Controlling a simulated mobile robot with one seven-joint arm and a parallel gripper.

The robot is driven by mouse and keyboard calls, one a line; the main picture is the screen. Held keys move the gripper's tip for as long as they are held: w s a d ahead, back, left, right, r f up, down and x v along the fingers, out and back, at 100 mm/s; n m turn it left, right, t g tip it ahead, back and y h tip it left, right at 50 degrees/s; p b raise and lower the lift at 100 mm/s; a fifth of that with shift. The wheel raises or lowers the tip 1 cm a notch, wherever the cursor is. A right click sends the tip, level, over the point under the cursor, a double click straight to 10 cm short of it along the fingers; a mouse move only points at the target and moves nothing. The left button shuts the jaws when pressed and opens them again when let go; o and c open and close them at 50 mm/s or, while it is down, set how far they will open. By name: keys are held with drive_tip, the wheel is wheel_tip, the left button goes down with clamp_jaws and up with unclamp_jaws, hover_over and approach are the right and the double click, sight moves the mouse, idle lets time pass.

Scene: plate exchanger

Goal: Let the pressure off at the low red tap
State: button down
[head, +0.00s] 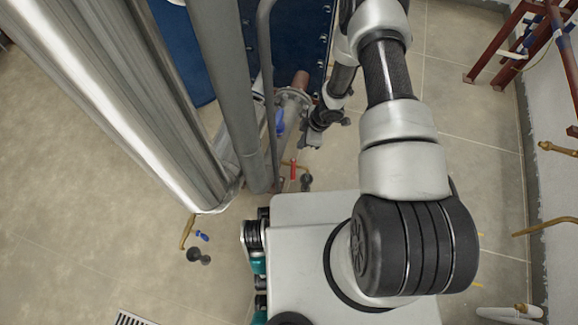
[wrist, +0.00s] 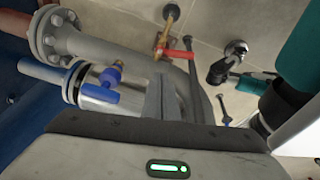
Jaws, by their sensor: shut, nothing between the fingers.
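The low red tap (head: 293,170) has a red handle on a brass fitting, close to the floor by the pipe foot in the head view. In the wrist view its red handle (wrist: 176,54) shows at top centre, just beyond my fingertips. My gripper (head: 310,141) is above and slightly right of the tap in the head view. In the wrist view my gripper (wrist: 162,84) is shut and empty, its fingers pointing towards the tap. I see no contact with the handle; the exact gap cannot be told.
A small blue tap (head: 202,236) is low at left. A thick silver pipe (head: 125,100) and a grey post (head: 228,95) stand close by. Floor at far left is clear.

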drive_tip(key=g, duration=0.1)
hover_over(293, 169)
drive_tip(key=s+d, duration=0.2)
wheel_tip(293, 169, down, 5)
drive_tip(key=a+b+x, duration=0.1)
drive_tip(key=b+x, duration=0.2)
drive_tip(key=x, duration=0.6)
drive_tip(key=shift+w+n+y, duration=0.3)
drive_tip(key=shift+w, duration=0.05)
